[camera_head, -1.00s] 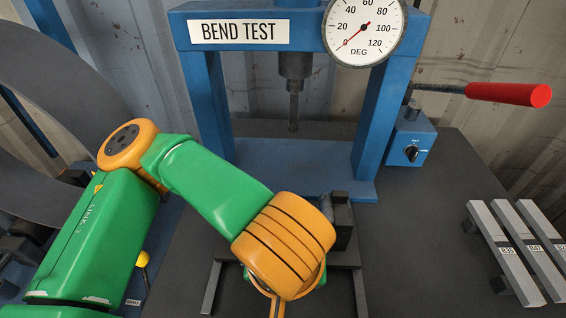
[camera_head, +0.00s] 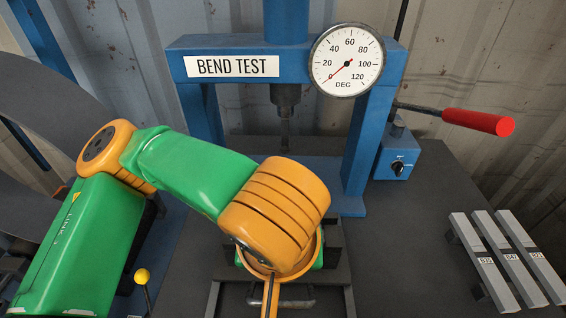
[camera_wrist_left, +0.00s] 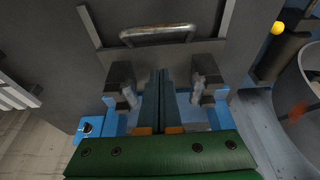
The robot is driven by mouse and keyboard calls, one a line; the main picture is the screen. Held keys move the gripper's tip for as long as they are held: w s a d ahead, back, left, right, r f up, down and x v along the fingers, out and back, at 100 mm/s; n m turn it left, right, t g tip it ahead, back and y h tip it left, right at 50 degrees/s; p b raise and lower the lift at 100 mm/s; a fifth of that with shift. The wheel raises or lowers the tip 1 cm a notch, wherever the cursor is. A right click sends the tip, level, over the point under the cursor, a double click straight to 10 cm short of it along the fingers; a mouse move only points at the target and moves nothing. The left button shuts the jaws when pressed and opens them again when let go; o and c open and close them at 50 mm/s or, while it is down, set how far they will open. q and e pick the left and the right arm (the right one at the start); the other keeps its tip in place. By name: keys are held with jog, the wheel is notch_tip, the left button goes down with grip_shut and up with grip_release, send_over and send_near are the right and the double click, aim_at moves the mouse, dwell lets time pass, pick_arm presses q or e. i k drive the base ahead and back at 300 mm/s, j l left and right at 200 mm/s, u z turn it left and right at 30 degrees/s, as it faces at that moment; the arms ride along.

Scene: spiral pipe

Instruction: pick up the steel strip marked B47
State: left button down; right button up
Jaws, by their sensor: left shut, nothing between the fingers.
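The steel strip marked B47 (camera_head: 511,258) is the middle one of three grey strips lying side by side on a rack at the right of the bench in the head view. My left arm comes in from the left, and its orange wrist hangs in front of the bend-test press, well left of the strips. My left gripper is hidden below the wrist there. In the left wrist view the left gripper (camera_wrist_left: 161,76) is shut, its two dark fingers together with nothing between them. Pale strips show at that view's left edge, their marks unreadable.
The blue bend-test press (camera_head: 355,150) stands behind my left arm, with a dial gauge (camera_head: 347,62) on top. A red-handled lever (camera_head: 478,122) juts out to its right. A yellow knob (camera_head: 142,276) stands at lower left. The dark bench between press and strips is clear.

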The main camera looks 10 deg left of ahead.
aim_at(504, 252)
jog(key=k, duration=1.5)
